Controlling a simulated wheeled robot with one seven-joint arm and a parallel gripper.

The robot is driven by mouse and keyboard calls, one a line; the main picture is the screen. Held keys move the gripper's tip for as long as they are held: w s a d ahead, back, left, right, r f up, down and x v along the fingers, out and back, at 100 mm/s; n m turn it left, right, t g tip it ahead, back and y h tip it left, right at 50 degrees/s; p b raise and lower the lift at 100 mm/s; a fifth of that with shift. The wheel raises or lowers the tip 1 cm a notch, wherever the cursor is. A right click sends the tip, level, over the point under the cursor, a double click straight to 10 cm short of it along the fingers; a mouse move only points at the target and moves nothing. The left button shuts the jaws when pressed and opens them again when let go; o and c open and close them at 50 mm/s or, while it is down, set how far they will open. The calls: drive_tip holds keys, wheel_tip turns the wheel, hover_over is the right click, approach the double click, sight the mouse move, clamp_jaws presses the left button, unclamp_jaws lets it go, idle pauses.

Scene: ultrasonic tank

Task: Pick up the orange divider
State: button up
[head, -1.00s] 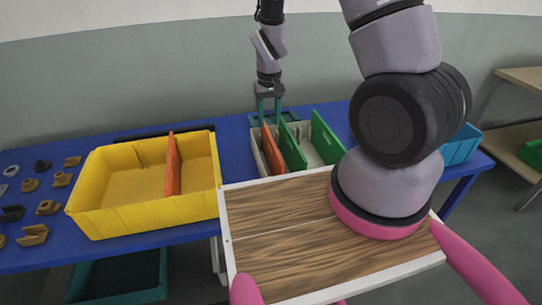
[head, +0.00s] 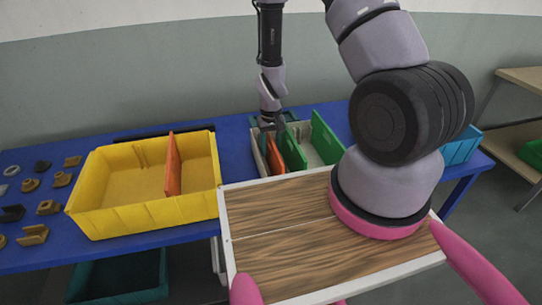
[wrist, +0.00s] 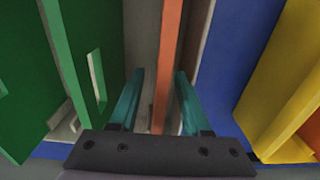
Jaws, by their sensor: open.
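One orange divider (head: 274,157) stands in the grey-white bin (head: 320,131) on the blue table, left of the green dividers (head: 294,151). My gripper (head: 267,142) is down at the left part of that bin. In the wrist view my gripper (wrist: 160,76) is open, its two teal fingers on either side of the upright orange divider (wrist: 168,45), with gaps showing on both sides. Another orange divider (head: 173,165) stands in the yellow bin (head: 120,213). In the head view the fingers are partly hidden by the bin and dividers.
Green dividers (wrist: 70,50) stand left of the fingers in the wrist view, the yellow bin on the right. Several small brown and dark parts (head: 47,207) lie at the table's left. A blue bin (head: 462,147) stands at the right. A wood-topped surface (head: 290,240) is in front.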

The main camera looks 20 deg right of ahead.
clamp_jaws()
idle(1.4)
